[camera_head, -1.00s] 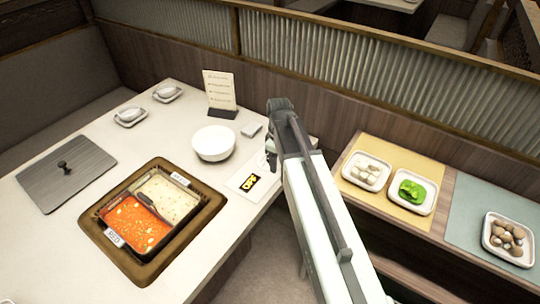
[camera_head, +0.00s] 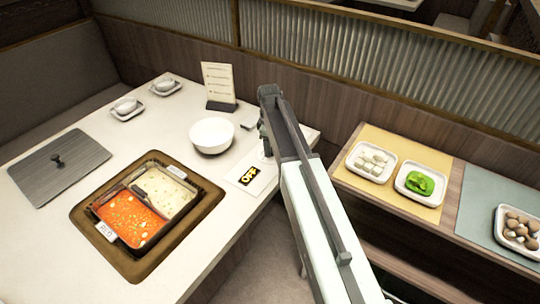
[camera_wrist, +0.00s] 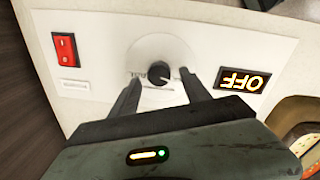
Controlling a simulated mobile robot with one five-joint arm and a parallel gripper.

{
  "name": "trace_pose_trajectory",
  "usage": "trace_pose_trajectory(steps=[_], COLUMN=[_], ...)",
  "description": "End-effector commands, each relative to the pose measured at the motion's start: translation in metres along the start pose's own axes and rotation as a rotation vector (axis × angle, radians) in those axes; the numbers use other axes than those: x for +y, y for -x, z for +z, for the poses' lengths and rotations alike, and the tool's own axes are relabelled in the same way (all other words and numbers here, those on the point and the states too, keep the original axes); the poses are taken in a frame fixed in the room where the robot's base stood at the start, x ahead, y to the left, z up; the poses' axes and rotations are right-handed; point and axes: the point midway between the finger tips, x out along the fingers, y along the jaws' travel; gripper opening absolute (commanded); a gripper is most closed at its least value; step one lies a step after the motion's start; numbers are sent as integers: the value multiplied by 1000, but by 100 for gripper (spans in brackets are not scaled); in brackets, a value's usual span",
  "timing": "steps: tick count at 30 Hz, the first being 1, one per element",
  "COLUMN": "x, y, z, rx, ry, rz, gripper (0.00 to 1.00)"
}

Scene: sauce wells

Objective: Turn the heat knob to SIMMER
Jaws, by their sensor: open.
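The heat knob (camera_wrist: 158,72) is a small black knob on a white control panel (camera_wrist: 105,50), seen in the wrist view. A round dial face surrounds it; its markings are too small to read. A display beside it reads OFF (camera_wrist: 241,80), upside down in the wrist view; it also shows in the head view (camera_head: 249,176). My gripper (camera_wrist: 160,88) is open, with one finger on each side of the knob and slightly short of it. I cannot tell whether either finger touches it. In the head view my arm hides the knob.
A red switch (camera_wrist: 66,47) sits on the panel. A white bowl (camera_head: 212,136), a menu stand (camera_head: 219,85) and a two-part hot pot (camera_head: 148,205) stand on the table. A side bench holds white trays of food (camera_head: 420,186).

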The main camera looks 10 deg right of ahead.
Motion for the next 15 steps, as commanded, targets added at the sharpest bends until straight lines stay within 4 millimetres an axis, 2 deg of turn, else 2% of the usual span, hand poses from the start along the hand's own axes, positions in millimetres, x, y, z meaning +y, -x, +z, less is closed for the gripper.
trace_pose_trajectory(steps=[1,2,10,11,15], x=[0,0,0,0,0], y=[-13,-15,-13,-13,-13], z=[0,0,0,0,0], rx=[0,0,0,0,0], ry=[0,0,0,0,0], rz=[0,0,0,0,0], gripper=[55,55,55,52,14])
